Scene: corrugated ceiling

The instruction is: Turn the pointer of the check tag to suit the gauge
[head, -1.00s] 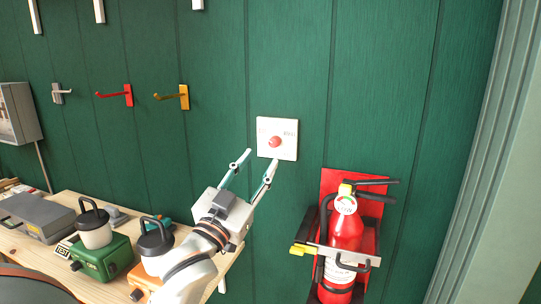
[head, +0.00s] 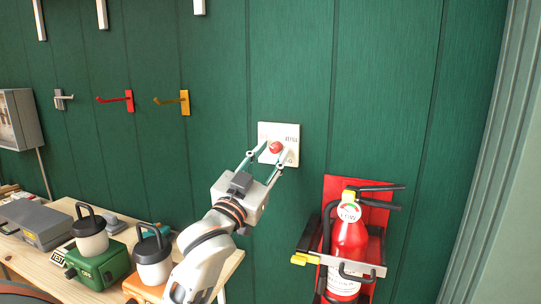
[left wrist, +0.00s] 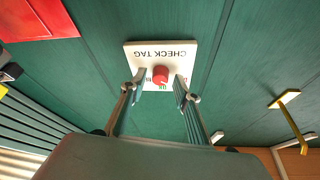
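The check tag is a white square plate (head: 291,131) on the green wall with a red round knob (head: 276,147). In the left wrist view the plate (left wrist: 183,61) reads "CHECK TAG" upside down, and the knob (left wrist: 160,74) is at its middle. I cannot make out which way its pointer faces. My left gripper (head: 266,154) is open at the plate, its fingertips apart on either side of the knob; I cannot tell whether they touch it. The gauge (head: 349,212) is a round white dial on the red extinguisher (head: 350,243); its lettering seems to read "LOW". My right gripper is out of view.
The extinguisher's red backboard (head: 328,197) and bracket, with a yellow latch (head: 304,259), stand right of my left arm. A wooden bench (head: 66,207) with boxes and canisters is at left. Wall hooks (head: 185,102) hang above it. The wall around the plate is clear.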

